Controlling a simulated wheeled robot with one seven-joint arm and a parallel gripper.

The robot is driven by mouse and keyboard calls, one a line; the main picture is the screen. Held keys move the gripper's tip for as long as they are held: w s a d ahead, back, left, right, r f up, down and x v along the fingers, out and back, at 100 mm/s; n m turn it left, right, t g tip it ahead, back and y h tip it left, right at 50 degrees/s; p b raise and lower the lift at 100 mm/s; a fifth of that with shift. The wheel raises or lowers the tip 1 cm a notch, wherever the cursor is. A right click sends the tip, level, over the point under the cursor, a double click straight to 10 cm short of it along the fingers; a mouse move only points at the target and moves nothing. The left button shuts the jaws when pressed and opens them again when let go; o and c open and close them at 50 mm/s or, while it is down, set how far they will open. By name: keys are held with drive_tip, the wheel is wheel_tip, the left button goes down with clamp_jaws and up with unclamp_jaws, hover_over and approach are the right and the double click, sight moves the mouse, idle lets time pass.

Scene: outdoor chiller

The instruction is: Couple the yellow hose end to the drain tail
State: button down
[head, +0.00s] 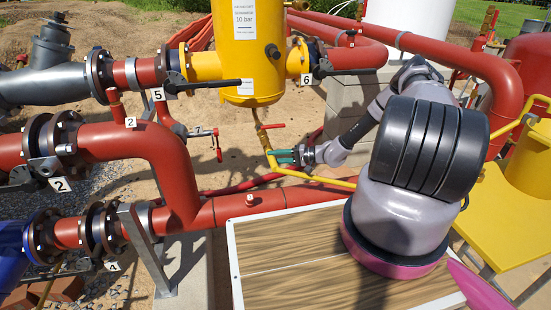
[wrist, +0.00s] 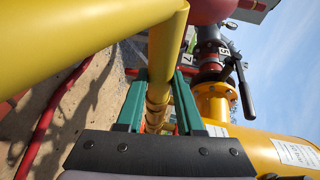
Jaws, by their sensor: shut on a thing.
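The yellow vessel (head: 246,50) has a thin yellow drain tail (head: 259,132) running down from its underside. A yellow hose (head: 318,177) runs from below my gripper toward the right. My gripper (head: 276,157), with green fingers, is at the low end of the drain tail, where the yellow parts meet. In the wrist view my gripper (wrist: 160,78) is shut on a ringed yellow piece (wrist: 156,100), taken as the hose end. A thick yellow tube (wrist: 165,45) bends close above the fingers. I cannot tell whether hose end and tail are joined or only close together.
Large red pipes (head: 150,140) fill the left, and a red hose (head: 235,188) lies behind. A wood-topped table (head: 290,250) stands in front, a yellow stand (head: 510,215) at right. Sandy ground lies under the vessel.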

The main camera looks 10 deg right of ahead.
drive_tip(key=shift+w, duration=0.4)
drive_tip(key=shift+w, duration=0.4)
drive_tip(key=shift+c, duration=2.3)
unclamp_jaws()
drive_tip(key=shift+o, duration=0.3)
drive_tip(key=o, duration=0.4)
drive_tip(key=shift+d, duration=0.1)
drive_tip(key=v, duration=0.6)
drive_tip(key=shift+s+d, duration=0.2)
drive_tip(key=shift+d, duration=0.15)
